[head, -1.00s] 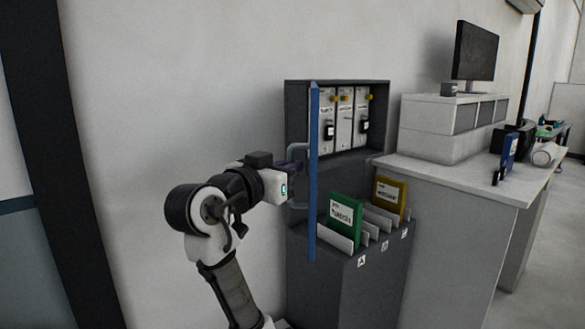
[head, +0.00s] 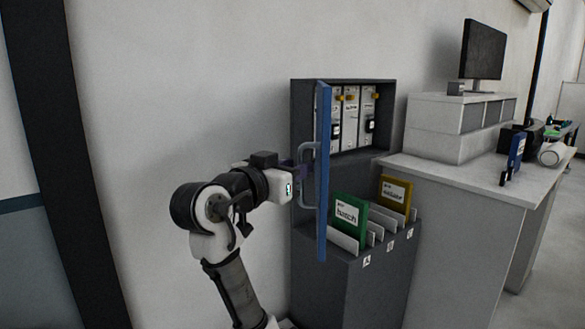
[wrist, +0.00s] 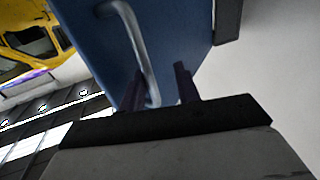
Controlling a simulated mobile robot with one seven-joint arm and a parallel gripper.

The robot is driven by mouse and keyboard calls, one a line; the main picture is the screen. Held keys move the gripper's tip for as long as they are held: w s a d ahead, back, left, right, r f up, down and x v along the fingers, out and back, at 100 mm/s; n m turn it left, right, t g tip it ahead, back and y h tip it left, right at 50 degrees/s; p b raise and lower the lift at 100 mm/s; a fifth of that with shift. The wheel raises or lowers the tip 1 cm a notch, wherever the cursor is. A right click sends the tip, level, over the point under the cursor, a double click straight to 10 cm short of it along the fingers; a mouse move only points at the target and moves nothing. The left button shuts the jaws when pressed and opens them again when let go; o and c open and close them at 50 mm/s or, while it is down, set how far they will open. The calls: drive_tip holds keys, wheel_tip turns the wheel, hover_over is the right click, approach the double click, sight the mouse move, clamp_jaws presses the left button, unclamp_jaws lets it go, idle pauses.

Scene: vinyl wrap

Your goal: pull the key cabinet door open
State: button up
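The key cabinet (head: 301,100) is a dark grey box against the wall with hanging keys inside. Its blue door (head: 323,225) stands swung out, nearly edge-on to the head view. A grey bar handle (head: 303,196) is on the door's left face; the handle (wrist: 133,35) and the blue door (wrist: 185,30) also show in the wrist view. My gripper (head: 301,174) is at the handle, left of the door. In the wrist view, its dark fingers (wrist: 160,88) stand apart with the handle's end between them, closer to the left finger. Contact is unclear.
Below the cabinet is a dark grey file stand with a green binder (head: 348,221), a yellow binder (head: 395,196) and white dividers. A white counter (head: 455,175) with a monitor (head: 483,50) stands at the right. Bare wall lies behind my arm.

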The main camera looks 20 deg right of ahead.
drive_tip(key=b+v, duration=0.4)
drive_tip(key=v, duration=0.9)
drive_tip(key=shift+s+a, duration=0.25)
drive_tip(key=shift+a, duration=0.1)
